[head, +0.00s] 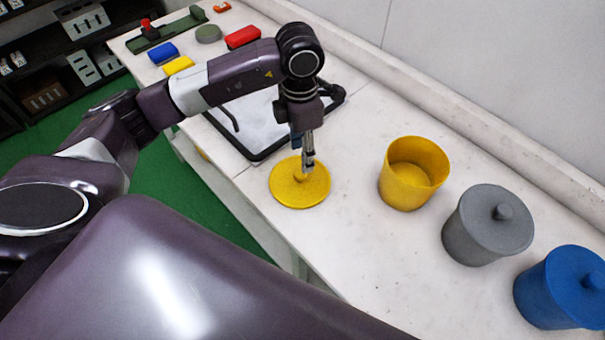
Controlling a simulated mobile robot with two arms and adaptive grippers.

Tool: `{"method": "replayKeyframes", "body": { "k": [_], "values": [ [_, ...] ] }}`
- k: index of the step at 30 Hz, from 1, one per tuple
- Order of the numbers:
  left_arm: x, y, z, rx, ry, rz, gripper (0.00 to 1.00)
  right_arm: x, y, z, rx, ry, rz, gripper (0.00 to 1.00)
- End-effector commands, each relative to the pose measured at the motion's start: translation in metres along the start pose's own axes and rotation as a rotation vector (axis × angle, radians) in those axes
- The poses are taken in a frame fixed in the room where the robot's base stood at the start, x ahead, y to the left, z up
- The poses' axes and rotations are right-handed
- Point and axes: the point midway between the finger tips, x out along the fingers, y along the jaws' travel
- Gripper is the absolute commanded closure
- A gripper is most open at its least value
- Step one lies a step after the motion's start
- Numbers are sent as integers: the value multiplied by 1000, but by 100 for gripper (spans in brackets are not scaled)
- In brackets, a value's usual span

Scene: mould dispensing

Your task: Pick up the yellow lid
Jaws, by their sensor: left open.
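The yellow lid (288,194) lies flat on the white table, a round disc with a small knob at its middle. My left gripper (308,166) points down right over the lid, with its fingertips at the knob. It is open; the fingers partly hide the knob, and I cannot tell whether they touch it. The yellow pot (405,190) stands open, without a lid, to the right of the yellow lid. My right gripper is not in view.
A grey lidded pot (480,240) and a blue lidded pot (545,295) stand to the right. A black-framed tray (255,125) lies behind my gripper. Blue (163,53), yellow (178,66) and red (243,38) blocks lie at the far end. A wall edges the table's back.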

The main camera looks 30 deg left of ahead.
Motion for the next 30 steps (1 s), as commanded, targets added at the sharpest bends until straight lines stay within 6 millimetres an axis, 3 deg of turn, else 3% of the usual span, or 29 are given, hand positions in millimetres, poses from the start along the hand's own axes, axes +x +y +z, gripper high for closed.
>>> {"method": "replayKeyframes", "body": {
  "k": [11,18,27,30],
  "values": [
    [36,3,-5,-3,16,8,56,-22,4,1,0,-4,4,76],
    [70,4,-5,-3,14,7,56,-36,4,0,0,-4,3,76],
    [76,5,-4,-2,11,10,56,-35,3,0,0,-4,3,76],
    [76,5,-4,-2,11,10,67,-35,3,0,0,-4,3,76]
  ]
}}
